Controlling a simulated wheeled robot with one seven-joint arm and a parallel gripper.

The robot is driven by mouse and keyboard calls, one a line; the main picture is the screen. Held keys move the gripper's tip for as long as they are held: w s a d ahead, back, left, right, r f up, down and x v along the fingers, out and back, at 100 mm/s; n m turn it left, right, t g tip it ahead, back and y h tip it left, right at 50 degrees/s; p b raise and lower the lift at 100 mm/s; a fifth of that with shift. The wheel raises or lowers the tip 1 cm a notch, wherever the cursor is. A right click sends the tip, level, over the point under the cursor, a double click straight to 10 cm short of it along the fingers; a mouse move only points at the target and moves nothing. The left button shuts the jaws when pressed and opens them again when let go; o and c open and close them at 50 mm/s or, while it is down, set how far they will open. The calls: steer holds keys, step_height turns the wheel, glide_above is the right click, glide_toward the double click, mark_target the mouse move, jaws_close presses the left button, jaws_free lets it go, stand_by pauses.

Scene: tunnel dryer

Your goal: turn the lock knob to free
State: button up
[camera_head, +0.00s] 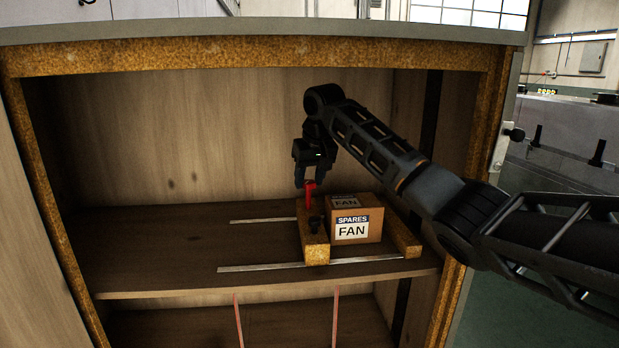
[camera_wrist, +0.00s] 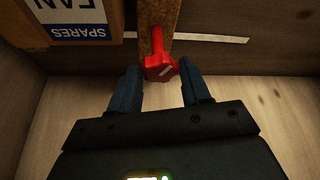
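A red lock knob (camera_head: 310,188) stands at the far end of a yellowish wooden bar (camera_head: 317,250) on the cabinet shelf. In the wrist view the red knob (camera_wrist: 160,66) has a pale mark on its top and a red arm reaching along the bar. My gripper (camera_head: 304,184) points down from above at the knob. In the wrist view my gripper (camera_wrist: 161,76) has its two fingers apart, one on each side of the knob, with gaps showing. Whether the fingertips touch it I cannot tell.
A cardboard box (camera_head: 371,220) labelled SPARES FAN stands just right of the bar, with a second wooden bar (camera_head: 404,238) beyond it. Pale metal strips (camera_head: 250,268) run along the shelf. The shelf's left half (camera_head: 150,245) is bare. Cabinet walls and a top edge (camera_head: 250,57) surround the space.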

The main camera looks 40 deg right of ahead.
steer(key=c, duration=0.6)
steer(key=shift+r+n+p, duration=0.1)
steer(key=shift+n+p, duration=0.2)
steer(key=shift+p, duration=0.15)
steer(key=n+y+p, duration=0.1)
steer(key=n+p, duration=0.1)
steer(key=shift+d+n, duration=0.1)
steer(key=shift+n, duration=0.2)
steer(key=shift+d+n+y+p, duration=0.1)
steer(key=shift+n+y+p, duration=0.6)
steer(key=shift+n, duration=0.5)
steer(key=o, duration=1.1)
steer(key=shift+c, duration=0.2)
